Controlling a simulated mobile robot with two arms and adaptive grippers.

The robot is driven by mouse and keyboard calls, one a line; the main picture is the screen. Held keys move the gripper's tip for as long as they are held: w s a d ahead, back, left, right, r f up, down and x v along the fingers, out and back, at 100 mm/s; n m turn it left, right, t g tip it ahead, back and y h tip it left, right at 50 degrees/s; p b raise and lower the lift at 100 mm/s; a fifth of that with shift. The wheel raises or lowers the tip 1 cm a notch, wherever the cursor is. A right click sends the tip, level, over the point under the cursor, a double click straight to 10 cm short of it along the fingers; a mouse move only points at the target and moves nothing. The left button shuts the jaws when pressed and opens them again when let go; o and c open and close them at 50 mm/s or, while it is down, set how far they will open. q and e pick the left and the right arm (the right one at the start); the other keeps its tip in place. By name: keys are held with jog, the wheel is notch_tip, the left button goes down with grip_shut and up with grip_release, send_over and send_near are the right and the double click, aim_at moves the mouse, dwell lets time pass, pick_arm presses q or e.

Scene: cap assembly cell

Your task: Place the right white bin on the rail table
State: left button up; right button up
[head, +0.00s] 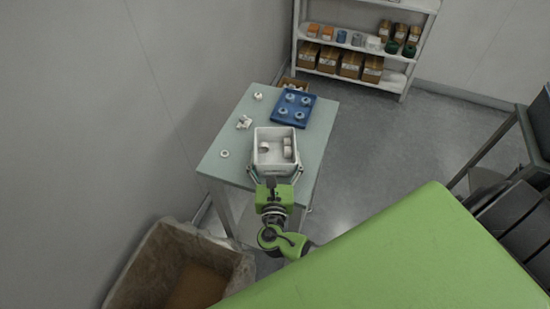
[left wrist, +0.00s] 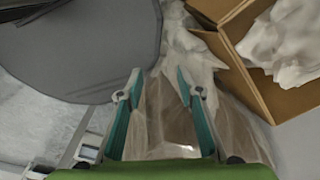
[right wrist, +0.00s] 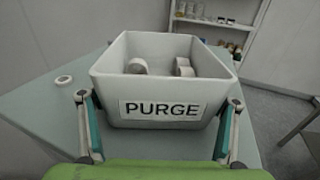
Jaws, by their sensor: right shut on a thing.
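The white bin (head: 274,168), labelled PURGE, is at the front part of a pale green-topped table (head: 225,165). It looks upright and has a few white round parts inside. In the right wrist view the bin (right wrist: 215,92) fills the middle. My right gripper (head: 272,178) has its fingers on either side of the bin's near end and is shut on it. I cannot tell whether the bin's underside touches the table. My left gripper (left wrist: 158,75) is open and empty, seen only in the left wrist view. No rail table can be made out with certainty.
A blue tray (head: 293,108) with several round parts lies behind the bin. Loose white parts (head: 244,122) lie to its left. A bag-lined box (head: 185,270) stands at lower left. Shelving (head: 365,45) is at the back. Dark equipment (head: 510,215) stands at right; floor between is clear.

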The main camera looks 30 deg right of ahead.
jog(key=shift+f, duration=0.15)
jog(key=shift+f, duration=0.2)
jog(key=o, duration=1.2)
jog(key=shift+r, duration=0.1)
